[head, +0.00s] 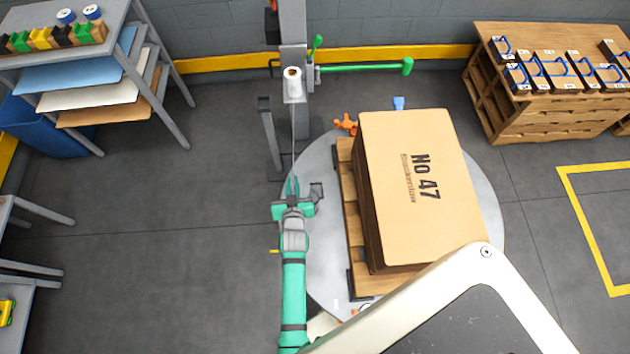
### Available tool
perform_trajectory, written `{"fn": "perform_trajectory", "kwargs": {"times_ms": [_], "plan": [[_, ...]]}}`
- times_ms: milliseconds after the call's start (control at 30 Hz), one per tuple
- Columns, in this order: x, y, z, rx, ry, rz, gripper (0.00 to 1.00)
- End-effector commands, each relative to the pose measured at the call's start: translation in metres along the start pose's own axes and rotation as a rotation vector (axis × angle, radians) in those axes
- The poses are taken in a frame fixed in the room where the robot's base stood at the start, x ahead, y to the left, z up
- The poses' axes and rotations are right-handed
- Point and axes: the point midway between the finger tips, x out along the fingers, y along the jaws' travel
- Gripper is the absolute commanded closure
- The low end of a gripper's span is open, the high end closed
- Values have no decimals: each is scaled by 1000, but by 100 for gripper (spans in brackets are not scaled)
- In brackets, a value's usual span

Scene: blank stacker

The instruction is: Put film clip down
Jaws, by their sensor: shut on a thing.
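My gripper (293,187) is green and points away from me, at the left edge of the round grey turntable (325,265). It is shut on the film clip, which is small and mostly hidden between the fingers, so its shape is unclear. A thin pale line of film runs from the white film roll (293,84) on the grey mast (294,45) down towards my fingertips. A large brown carton (415,190) marked "No 47" is on a wooden pallet (352,215) on the turntable, to the right of my gripper.
An orange handle-like part (345,124) and a blue part (398,103) show behind the carton. A green bar (365,68) juts from the mast. A shelf rack (90,80) stands left, a stacked pallet (550,110) right. The floor left of my arm is clear.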

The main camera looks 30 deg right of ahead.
Motion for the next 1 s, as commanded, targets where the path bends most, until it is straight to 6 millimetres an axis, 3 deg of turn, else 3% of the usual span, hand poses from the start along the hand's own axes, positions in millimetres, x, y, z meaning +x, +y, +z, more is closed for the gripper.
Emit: {"fn": "perform_trajectory", "kwargs": {"times_ms": [267, 500, 1000], "plan": [[45, 47, 7, -1, 2, -1, 100], [81, 72, 35, 1, 0, -2, 100], [101, 84, 55, 0, 1, -7, 100]]}}
